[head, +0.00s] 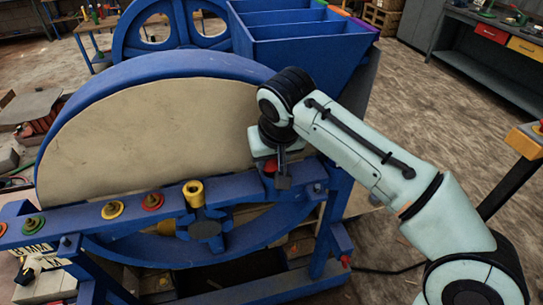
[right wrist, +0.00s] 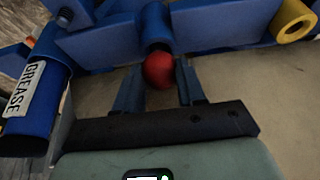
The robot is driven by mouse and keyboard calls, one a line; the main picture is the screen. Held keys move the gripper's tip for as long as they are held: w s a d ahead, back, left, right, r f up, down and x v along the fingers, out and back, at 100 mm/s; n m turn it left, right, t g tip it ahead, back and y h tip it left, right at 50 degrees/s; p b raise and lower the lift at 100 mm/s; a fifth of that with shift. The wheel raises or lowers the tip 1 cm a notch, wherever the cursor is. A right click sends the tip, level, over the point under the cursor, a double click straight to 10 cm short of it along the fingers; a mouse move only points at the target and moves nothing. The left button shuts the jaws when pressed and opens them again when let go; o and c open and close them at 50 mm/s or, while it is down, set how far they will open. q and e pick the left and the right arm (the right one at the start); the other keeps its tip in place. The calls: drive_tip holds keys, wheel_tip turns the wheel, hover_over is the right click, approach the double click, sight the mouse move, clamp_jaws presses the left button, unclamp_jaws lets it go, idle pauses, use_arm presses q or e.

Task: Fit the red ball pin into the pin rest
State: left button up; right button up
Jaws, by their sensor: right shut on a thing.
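The red ball pin shows as a red ball (right wrist: 158,70) between the two fingers of my right gripper (right wrist: 157,85) in the right wrist view. The fingers are shut on it. The ball is right at the end of a blue rounded part (right wrist: 156,22) on the blue frame; I cannot tell whether they touch or whether this part is the pin rest. In the head view a little red of the ball (head: 269,166) shows beside my right gripper (head: 281,174), at the right end of the blue beam. Any shank of the pin is hidden. My left gripper is not in view.
The blue beam (head: 165,211) carries red and yellow discs and an upright yellow sleeve (head: 194,191). A large blue-rimmed wheel (head: 150,130) stands behind.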

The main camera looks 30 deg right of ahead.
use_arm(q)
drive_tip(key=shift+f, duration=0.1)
use_arm(e)
drive_tip(key=shift+f, duration=0.1)
drive_tip(key=o, duration=1.2)
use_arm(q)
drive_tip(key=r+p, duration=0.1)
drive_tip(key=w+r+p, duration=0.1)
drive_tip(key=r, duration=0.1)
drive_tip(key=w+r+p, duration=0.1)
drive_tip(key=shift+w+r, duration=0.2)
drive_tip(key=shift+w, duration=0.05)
use_arm(e)
drive_tip(key=v, duration=1.3)
